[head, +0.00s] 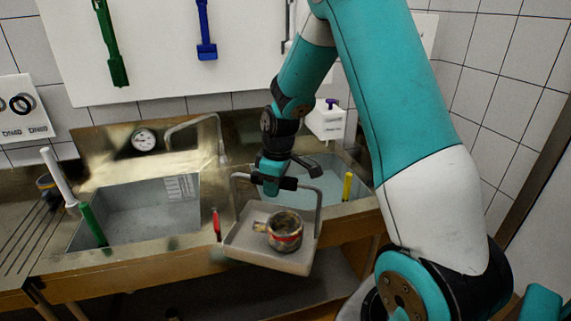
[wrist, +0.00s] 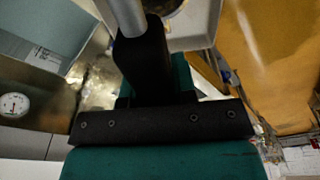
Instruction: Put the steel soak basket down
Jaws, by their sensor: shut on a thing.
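The steel soak basket (head: 246,243) is a shallow grey tray with a tall hoop handle. It hangs in the air in front of the sink's front edge, slightly tilted. A round metal fitting with a red band (head: 285,231) lies in it. My gripper (head: 272,182) is shut on the top bar of the handle. In the wrist view, the handle bar (wrist: 125,16) runs up from the dark fingers, and part of the basket tray (wrist: 196,28) shows beyond. The fingertips are partly hidden.
The left sink basin (head: 140,212) and right basin (head: 335,185) hold pale liquid or have pale floors; I cannot tell which. Green (head: 94,224), red (head: 217,225) and yellow (head: 347,186) handles stand at the rims. A faucet (head: 195,124) rises behind. A ribbed drainboard (head: 28,235) is at left.

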